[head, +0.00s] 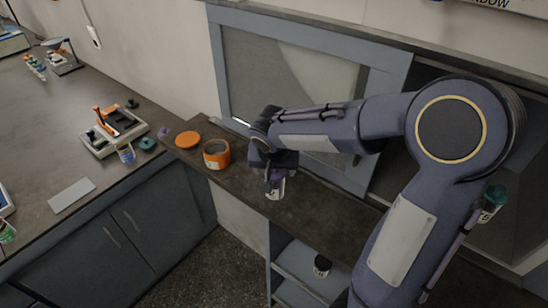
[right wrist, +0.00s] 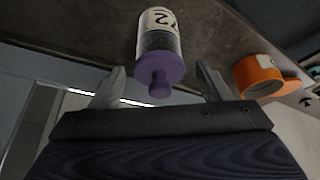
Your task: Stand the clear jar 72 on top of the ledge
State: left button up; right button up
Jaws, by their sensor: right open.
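The clear jar 72 (right wrist: 160,40) has a purple knobbed lid, a white label with 72 and dark contents. In the right wrist view its lid end lies between the two spread fingers of my right gripper (right wrist: 160,70), with gaps on both sides. In the head view the jar (head: 276,191) appears upright on the dark ledge (head: 236,182) below the framed window, its top hidden by my right gripper (head: 273,176). The gripper is open around the lid and does not visibly touch it. My left gripper is not in view.
A black-lidded jar (head: 322,265) stands on a lower shelf. A teal-lidded jar (head: 492,203) is at the right. The left bench (head: 60,150) holds instruments and small jars.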

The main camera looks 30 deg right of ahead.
jog(key=v, duration=0.9)
jog(key=s+a+f+n+t+y, duration=0.1)
jog(key=s+a+f+n+y, duration=0.1)
jog(key=s, duration=0.7)
jog(key=s+a+f+n+t+y, duration=0.1)
jog(key=s+a+f+n+y, duration=0.1)
jog(key=s, duration=0.7)
jog(key=shift+s+a+f+n+y, duration=0.4)
jog(key=shift+a+n+y, duration=0.2)
jog(key=shift+y, duration=0.5)
jog(key=shift+c, duration=0.3)
